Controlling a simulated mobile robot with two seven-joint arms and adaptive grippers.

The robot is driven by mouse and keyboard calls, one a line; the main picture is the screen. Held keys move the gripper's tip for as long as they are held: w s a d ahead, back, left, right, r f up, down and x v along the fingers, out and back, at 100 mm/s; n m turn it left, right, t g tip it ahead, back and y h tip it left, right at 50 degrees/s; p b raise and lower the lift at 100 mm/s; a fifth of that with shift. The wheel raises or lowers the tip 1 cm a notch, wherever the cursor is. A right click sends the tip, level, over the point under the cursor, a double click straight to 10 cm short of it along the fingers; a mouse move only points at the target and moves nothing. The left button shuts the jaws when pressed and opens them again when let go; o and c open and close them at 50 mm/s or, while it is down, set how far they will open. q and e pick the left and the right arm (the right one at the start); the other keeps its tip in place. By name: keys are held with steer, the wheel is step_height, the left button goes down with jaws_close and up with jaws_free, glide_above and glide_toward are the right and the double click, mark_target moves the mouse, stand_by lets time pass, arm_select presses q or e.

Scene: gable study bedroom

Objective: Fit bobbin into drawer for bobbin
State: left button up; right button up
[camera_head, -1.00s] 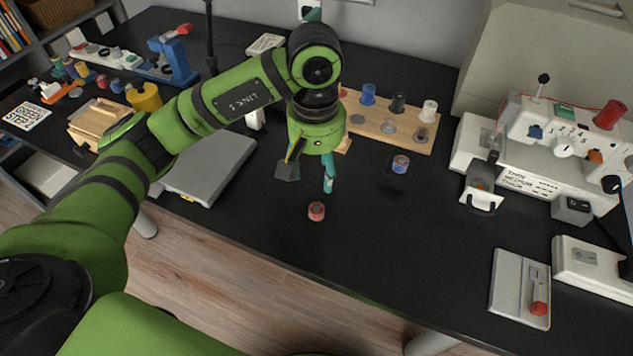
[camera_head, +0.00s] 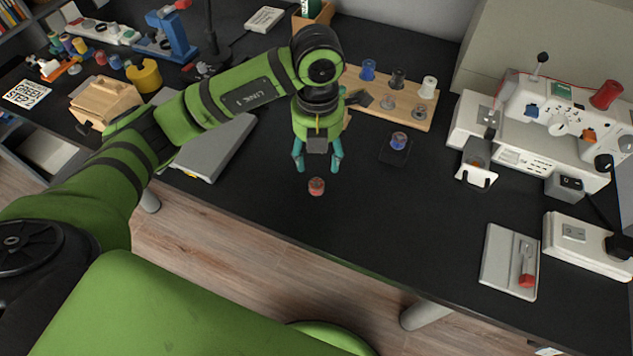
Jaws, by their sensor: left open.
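A small red bobbin (camera_head: 316,186) stands alone on the black table near its front edge. My left gripper (camera_head: 317,165) points down just behind and above it, its two teal fingers apart with nothing between them. A second bobbin (camera_head: 399,141), blue and reddish, sits on a small dark pad (camera_head: 394,156) to the right. At the sewing machine (camera_head: 530,140), a small pulled-out drawer (camera_head: 477,175) with a white front and a handle juts out under the needle; its inside is hard to make out. My right gripper does not show.
A wooden rack (camera_head: 392,100) with several spools stands behind my left gripper. A grey flat slab (camera_head: 205,150) lies under my left arm. A switch plate (camera_head: 511,262) with a red lever and a white power box (camera_head: 590,245) are at the right. The front middle of the table is clear.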

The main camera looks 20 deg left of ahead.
mark_target(318, 182)
arm_select(q)
steer(key=f+n, duration=0.2)
steer(key=n, duration=0.3)
steer(key=f+n+p, duration=0.1)
steer(key=f+n, duration=0.2)
steer(key=n, duration=0.2)
steer(key=f+n+p, duration=0.1)
steer(key=f+n, duration=0.1)
steer(key=n, duration=0.3)
steer(key=shift+s+d+f, duration=0.15)
steer(key=shift+s+f, duration=0.15)
steer(key=shift+f, duration=0.65)
steer(key=c, duration=1)
steer(key=shift+o, duration=0.2)
steer(key=shift+r, duration=0.1)
